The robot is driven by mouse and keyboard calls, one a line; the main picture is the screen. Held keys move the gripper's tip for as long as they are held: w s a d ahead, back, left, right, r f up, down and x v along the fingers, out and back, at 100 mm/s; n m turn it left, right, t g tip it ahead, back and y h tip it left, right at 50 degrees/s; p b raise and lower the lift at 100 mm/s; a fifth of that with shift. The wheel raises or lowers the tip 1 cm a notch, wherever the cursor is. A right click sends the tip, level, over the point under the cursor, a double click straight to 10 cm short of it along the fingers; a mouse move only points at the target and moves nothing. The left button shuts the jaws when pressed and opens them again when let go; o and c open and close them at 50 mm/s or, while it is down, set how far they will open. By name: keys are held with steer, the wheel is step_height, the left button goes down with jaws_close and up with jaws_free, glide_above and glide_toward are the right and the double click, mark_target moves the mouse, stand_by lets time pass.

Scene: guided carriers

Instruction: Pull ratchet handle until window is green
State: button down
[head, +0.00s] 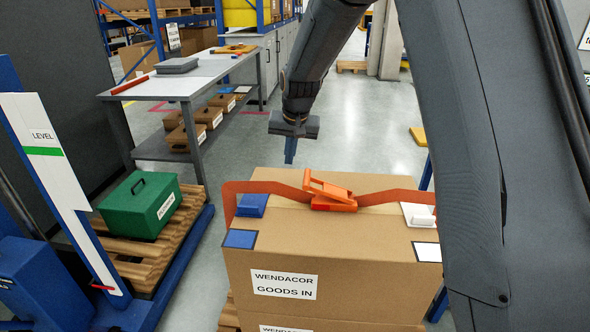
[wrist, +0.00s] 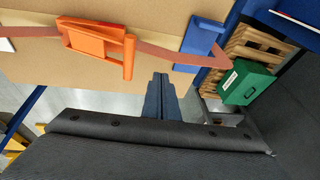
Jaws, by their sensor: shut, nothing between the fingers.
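The orange ratchet (head: 335,204) sits on top of the cardboard box, in line with a red-brown strap (head: 262,188). Its handle (head: 328,188) is tilted up a little from the ratchet body, and in the wrist view the handle (wrist: 129,57) lies at the ratchet's right end. A small red patch, likely the window (head: 320,207), shows on the ratchet's near side; no green shows there. My gripper (head: 290,160) is shut and empty, pointing down beyond the box's far edge, apart from the handle. In the wrist view its fingers (wrist: 160,80) are together.
The strap runs over a blue corner piece (head: 252,205) and a white one (head: 418,214) on the box (head: 380,260). A green case (head: 140,205) stands on a pallet at left, by a LEVEL board (head: 42,135). A workbench (head: 195,82) stands behind.

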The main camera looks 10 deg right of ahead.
steer(key=s+d+r+h, duration=0.1)
steer(key=s+d+r, duration=0.1)
steer(key=d+r, duration=0.5)
steer(key=p, duration=0.3)
glide_above(307, 176)
steer(key=s, duration=0.1)
steer(key=shift+m+g, duration=0.3)
step_height(307, 176, down, 10)
steer(key=shift+s+d+f, duration=0.1)
steer(key=shift+d+f, duration=0.05)
steer(key=shift+f, duration=0.1)
steer(key=shift+f+p, duration=0.4)
steer(key=shift+f, duration=0.5)
steer(key=shift+f, duration=0.1)
steer(key=a+f+b, duration=0.1)
steer(key=f, duration=0.1)
steer(key=a+f+b, duration=0.1)
steer(key=f, duration=0.1)
steer(key=shift+w+a+b, duration=0.3)
steer(key=shift+w+b, duration=0.05)
steer(key=shift+w, duration=0.05)
